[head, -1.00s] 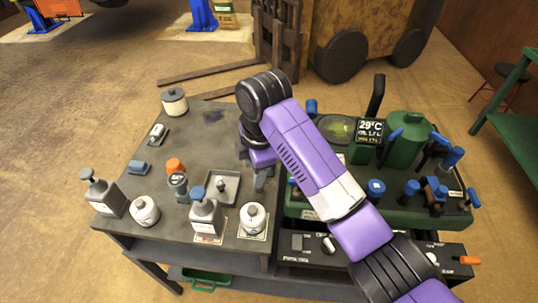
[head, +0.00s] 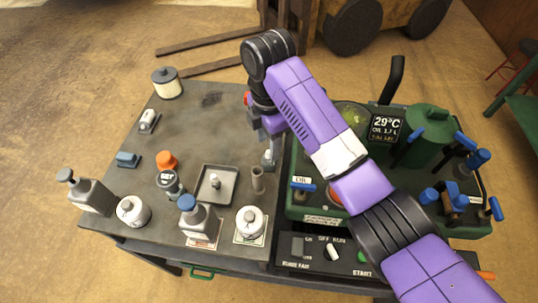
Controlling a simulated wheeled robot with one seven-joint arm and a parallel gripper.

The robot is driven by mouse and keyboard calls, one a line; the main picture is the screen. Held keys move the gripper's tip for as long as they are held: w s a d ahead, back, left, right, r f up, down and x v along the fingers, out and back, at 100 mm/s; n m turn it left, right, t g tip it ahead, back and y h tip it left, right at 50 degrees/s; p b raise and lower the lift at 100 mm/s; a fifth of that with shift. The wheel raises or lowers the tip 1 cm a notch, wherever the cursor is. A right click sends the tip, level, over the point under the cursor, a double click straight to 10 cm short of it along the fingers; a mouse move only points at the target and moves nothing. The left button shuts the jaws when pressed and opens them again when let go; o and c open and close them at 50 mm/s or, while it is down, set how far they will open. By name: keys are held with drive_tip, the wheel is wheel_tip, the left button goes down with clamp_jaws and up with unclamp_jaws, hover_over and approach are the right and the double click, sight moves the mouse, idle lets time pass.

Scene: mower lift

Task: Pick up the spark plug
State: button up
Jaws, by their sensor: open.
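A small pale upright piece that looks like the spark plug (head: 215,181) stands in a shallow square grey tray (head: 203,198) on the grey bench. My gripper (head: 268,160) hangs over the bench to the right of the tray, apart from it. It is open. Its fingers are small and partly hidden by my purple arm. A small pale patch shows at the fingers, and I cannot tell whether it is part of them. A short grey cylinder (head: 257,181) stands between the tray and my gripper.
The green mower unit (head: 330,190) is to the right. The bench's upper middle is clear.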

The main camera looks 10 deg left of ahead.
sight(268, 151)
drive_tip(key=shift+f, duration=2.3)
clamp_jaws()
